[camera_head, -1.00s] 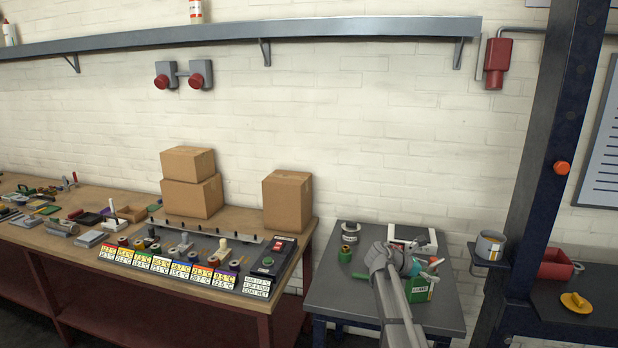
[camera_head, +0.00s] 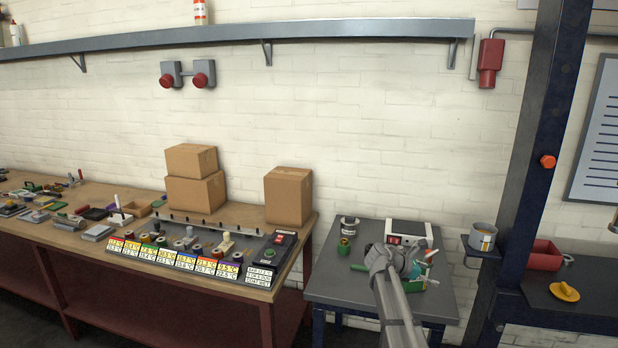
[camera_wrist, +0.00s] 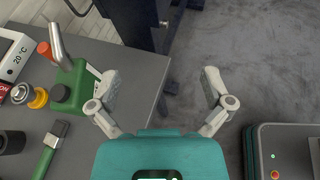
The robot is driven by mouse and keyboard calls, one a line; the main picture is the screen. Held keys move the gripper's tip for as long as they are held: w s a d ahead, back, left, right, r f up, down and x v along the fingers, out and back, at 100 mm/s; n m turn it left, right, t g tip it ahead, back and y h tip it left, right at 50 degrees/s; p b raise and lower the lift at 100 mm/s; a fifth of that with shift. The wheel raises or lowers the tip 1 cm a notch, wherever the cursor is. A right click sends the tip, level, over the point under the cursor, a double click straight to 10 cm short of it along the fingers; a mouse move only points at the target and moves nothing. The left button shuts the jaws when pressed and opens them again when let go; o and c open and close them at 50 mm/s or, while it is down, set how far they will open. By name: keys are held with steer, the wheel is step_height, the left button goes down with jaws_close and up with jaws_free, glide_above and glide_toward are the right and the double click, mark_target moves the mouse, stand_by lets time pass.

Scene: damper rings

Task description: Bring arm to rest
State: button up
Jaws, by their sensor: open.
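My gripper (camera_wrist: 160,92) is open in the wrist view, its two pale fingers spread wide with nothing between them. Grey floor and a strip of the small table's edge show beyond the fingers. In the head view my gripper (camera_head: 412,262) is over the right part of the small grey table (camera_head: 330,290), partly hidden by my own arm.
In the wrist view, a green object with a red-tipped handle (camera_wrist: 73,86) stands beside the left finger. A dark post (camera_wrist: 150,22) rises ahead. Open floor (camera_wrist: 240,60) lies right.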

steer(key=s+a+f+m+y, duration=0.3)
steer(key=s+a+m, duration=0.3)
steer(key=s, duration=0.2)
steer(key=s+a+f+m+g+y, duration=0.1)
steer(key=s+a+f+m+y, duration=0.2)
steer(key=s+a+m+y, duration=0.2)
steer(key=s+a+f+m+y+p, duration=0.1)
steer(key=s+a+f+m+y, duration=0.2)
steer(key=s, duration=0.9)
steer(key=a+m+y, duration=0.2)
steer(key=a+m, duration=0.2)
steer(key=a, duration=0.2)
steer(key=shift+f+m, duration=0.3)
steer(key=shift+f, duration=0.1)
steer(key=shift+s, duration=0.1)
